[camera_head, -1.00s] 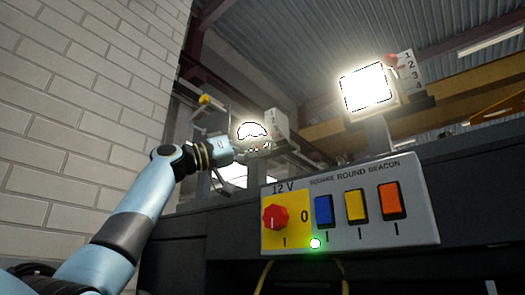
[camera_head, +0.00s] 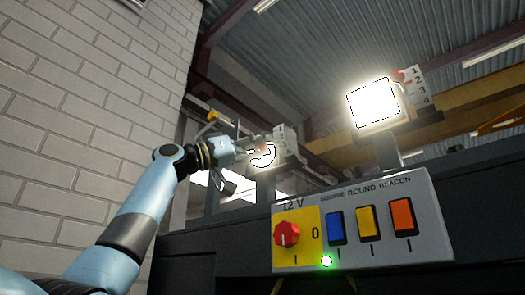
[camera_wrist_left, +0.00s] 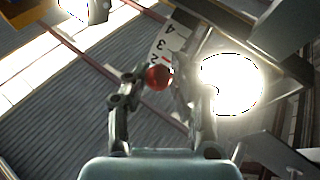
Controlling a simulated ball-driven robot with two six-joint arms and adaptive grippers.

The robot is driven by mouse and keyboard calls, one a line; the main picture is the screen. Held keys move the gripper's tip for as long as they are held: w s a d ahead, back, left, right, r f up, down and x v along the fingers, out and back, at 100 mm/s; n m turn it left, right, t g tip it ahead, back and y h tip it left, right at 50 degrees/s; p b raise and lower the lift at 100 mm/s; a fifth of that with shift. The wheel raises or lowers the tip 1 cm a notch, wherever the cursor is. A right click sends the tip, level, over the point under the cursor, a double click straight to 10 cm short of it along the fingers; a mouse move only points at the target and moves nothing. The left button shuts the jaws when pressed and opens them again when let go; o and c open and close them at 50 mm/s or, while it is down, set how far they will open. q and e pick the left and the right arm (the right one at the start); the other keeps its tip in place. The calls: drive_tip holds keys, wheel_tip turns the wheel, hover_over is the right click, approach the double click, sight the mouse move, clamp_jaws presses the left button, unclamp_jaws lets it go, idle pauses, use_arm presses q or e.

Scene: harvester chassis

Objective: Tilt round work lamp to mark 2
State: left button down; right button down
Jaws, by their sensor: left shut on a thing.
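The round work lamp (camera_head: 263,156) is lit, and in the camera_head view my left gripper (camera_head: 247,147) partly hides it. In the left wrist view its bright face (camera_wrist_left: 232,84) is right of the fingers. My left gripper (camera_wrist_left: 158,84) is shut on a red ball knob (camera_wrist_left: 157,77) beside the lamp. The plate also shows in the camera_head view (camera_head: 284,139). My right gripper is not in view.
A lit square lamp (camera_head: 374,104) with its own number plate (camera_head: 415,85) stands to the right. Below is a switch panel (camera_head: 435,225) with a red rotary knob (camera_head: 287,234), coloured rockers and a green light. A brick wall (camera_head: 80,110) is on the left.

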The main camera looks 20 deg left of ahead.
use_arm(q)
drive_tip(key=shift+s+r, duration=0.45)
drive_tip(key=shift+r, duration=0.4)
